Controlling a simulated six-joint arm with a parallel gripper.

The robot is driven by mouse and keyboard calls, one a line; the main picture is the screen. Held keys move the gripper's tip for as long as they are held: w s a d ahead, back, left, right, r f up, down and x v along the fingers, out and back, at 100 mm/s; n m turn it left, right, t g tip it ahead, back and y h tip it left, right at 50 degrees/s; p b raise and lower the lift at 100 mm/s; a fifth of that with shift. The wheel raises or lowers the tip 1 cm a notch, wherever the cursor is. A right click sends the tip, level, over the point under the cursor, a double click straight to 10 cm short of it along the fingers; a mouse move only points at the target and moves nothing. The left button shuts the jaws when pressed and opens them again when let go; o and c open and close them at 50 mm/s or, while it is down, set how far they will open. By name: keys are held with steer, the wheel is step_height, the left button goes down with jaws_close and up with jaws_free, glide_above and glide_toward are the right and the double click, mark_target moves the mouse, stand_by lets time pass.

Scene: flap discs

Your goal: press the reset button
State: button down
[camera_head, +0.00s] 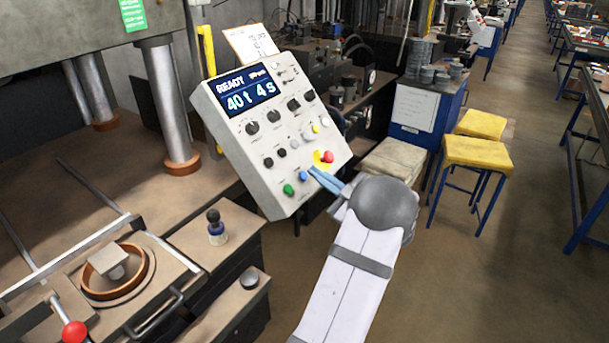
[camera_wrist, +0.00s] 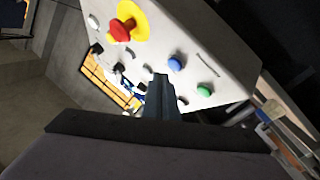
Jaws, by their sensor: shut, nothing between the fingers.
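The control box (camera_head: 262,147) has a slanted grey-white face with several buttons and knobs. Near its lower edge are a blue button (camera_head: 303,176), a green button (camera_head: 288,189) and a red mushroom button (camera_head: 327,157) on yellow. No label naming the reset button is legible. My gripper (camera_head: 313,171) is shut and empty, its tips close to the blue button, on the side toward the red one. In the wrist view my gripper (camera_wrist: 160,79) points at the panel just beside the blue button (camera_wrist: 176,63); contact cannot be told. The green button (camera_wrist: 204,90) lies farther right.
The box's display (camera_head: 247,89) reads READY, 40 t, 4 s. A press with steel columns (camera_head: 168,100) stands at left, with a ring mould (camera_head: 115,272) on its table. Yellow stools (camera_head: 478,150) are at right.

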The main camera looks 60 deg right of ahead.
steer(key=s+r+p, duration=0.1)
steer(key=s+r, duration=0.1)
steer(key=s, duration=0.1)
steer(key=shift+s+r, duration=0.15)
steer(key=shift+r, duration=0.25)
stand_by(0.6)
